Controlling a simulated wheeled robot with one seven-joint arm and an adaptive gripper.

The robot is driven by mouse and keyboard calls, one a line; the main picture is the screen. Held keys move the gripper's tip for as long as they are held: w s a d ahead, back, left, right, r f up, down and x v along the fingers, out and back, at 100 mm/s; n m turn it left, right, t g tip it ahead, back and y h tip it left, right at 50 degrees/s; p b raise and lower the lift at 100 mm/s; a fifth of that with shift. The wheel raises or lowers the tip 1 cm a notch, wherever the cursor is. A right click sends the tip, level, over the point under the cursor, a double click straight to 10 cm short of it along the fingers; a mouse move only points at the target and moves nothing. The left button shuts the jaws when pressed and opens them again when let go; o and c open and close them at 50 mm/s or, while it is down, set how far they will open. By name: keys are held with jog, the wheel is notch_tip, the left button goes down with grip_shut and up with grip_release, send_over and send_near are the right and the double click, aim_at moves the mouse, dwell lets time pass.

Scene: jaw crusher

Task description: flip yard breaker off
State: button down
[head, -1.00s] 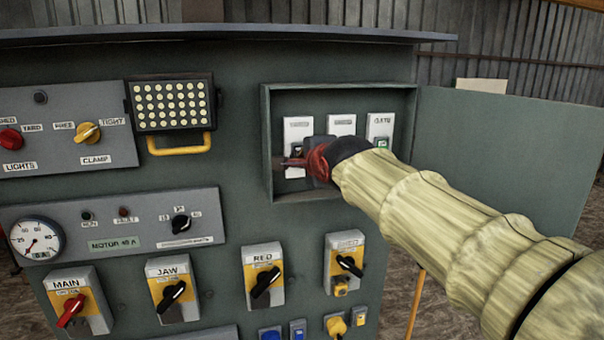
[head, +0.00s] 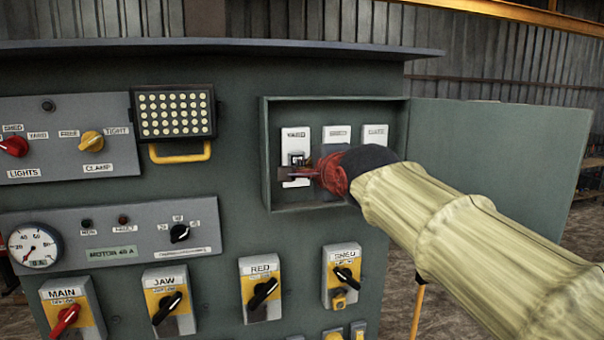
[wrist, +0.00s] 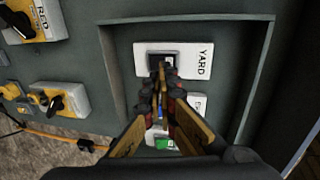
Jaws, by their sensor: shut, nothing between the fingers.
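The yard breaker (head: 296,138) is the leftmost of three white breakers in an open recessed box, under a YARD label. Its dark toggle shows just above my gripper in the head view. My gripper (head: 292,172) is shut and empty, its tips in front of the lower part of the yard breaker. In the wrist view the yard breaker (wrist: 200,62) lies straight ahead, and the tips of my gripper (wrist: 161,68) overlap its dark toggle. Whether they touch it I cannot tell.
The shed breaker (head: 337,133) and gate breaker (head: 375,133) stand to the right, partly behind my gripper and arm. The box door (head: 490,160) is swung open to the right. The box rim (head: 265,150) is close on the left. A lamp with a yellow handle (head: 180,152) is further left.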

jog(key=v, duration=0.6)
jog(key=shift+s, duration=0.25)
jog(key=shift+f, duration=0.15)
